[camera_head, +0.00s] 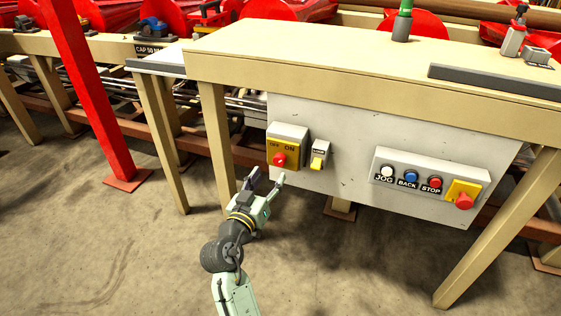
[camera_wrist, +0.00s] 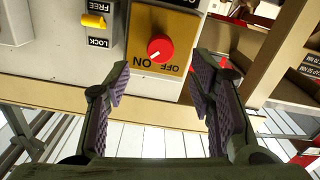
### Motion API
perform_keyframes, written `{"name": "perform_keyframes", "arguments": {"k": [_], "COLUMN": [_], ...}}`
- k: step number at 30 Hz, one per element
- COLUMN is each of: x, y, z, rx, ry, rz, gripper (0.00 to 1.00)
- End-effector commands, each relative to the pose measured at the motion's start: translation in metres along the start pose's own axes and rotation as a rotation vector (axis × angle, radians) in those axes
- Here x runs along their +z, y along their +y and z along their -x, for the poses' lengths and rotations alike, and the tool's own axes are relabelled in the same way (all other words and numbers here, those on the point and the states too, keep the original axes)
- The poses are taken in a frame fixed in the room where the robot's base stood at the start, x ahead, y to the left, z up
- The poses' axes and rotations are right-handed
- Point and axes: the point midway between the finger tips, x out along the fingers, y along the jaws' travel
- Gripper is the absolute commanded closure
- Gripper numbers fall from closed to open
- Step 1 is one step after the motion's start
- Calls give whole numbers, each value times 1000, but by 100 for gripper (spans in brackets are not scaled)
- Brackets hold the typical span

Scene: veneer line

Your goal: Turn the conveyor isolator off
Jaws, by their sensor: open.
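The conveyor isolator is a red knob (camera_head: 279,159) on a yellow plate (camera_head: 274,147) marked OFF and ON, on a grey box at the panel's left end. In the wrist view the plate is upside down, and the knob (camera_wrist: 160,47) has a white mark that appears to point toward the ON word. My gripper (camera_head: 265,182) is open and empty, just below the isolator box in the head view. In the wrist view the fingers of my gripper (camera_wrist: 160,64) stand apart on either side of the knob's line, apparently short of it.
A small yellow lever (camera_head: 317,161) marked FREE and LOCK sits right of the isolator. Farther right are a button box (camera_head: 410,167) and a red mushroom button (camera_head: 463,201) on yellow. The bench top (camera_head: 330,48) overhangs the panel. A red post (camera_head: 88,95) stands left.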

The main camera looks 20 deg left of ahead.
Motion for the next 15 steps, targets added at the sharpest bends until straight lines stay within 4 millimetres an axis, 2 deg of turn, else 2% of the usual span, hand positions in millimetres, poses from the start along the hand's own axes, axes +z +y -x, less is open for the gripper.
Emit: {"name": "perform_keyframes", "arguments": {"k": [1,6,10,15], "x": [-3,-3,-2,-2], "y": [1,1,0,0], "z": [-11,-43,-60,-71], "rx": [2,1,0,-2], "ry": [-1,-1,0,1], "rz": [-1,-1,-1,-1], "gripper": [50,50,50,50]}}
